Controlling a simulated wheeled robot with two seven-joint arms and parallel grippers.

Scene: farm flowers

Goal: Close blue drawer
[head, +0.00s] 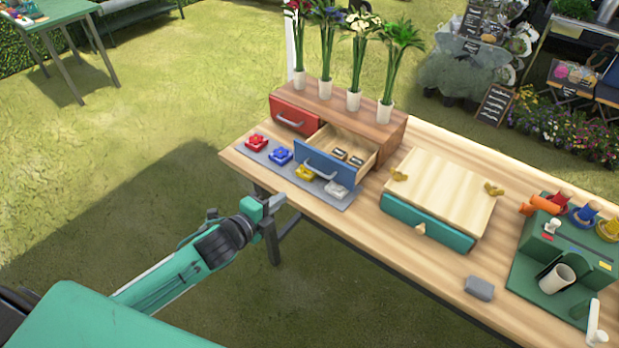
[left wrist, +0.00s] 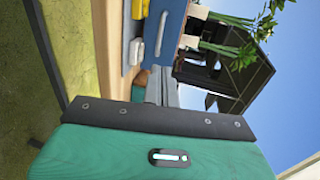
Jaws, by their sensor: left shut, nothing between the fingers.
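The blue drawer (head: 328,171) is pulled open from the wooden drawer box (head: 388,133) on the table. It has a grey handle and two small dark items inside. The blue front also shows in the left wrist view (left wrist: 172,28), with its handle (left wrist: 160,34). The red drawer (head: 295,117) beside it looks shut. My left gripper (head: 277,203) is in front of the table's near edge, below and left of the blue drawer, apart from it. Its fingers, also in the left wrist view (left wrist: 161,88), are shut and empty. My right gripper is not in view.
A grey mat (head: 255,154) with red, blue, yellow and white pieces lies in front of the drawers. Several flower vases (head: 353,100) stand on the box. A wooden box with a teal drawer (head: 428,222) and a green stand (head: 530,268) are farther right.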

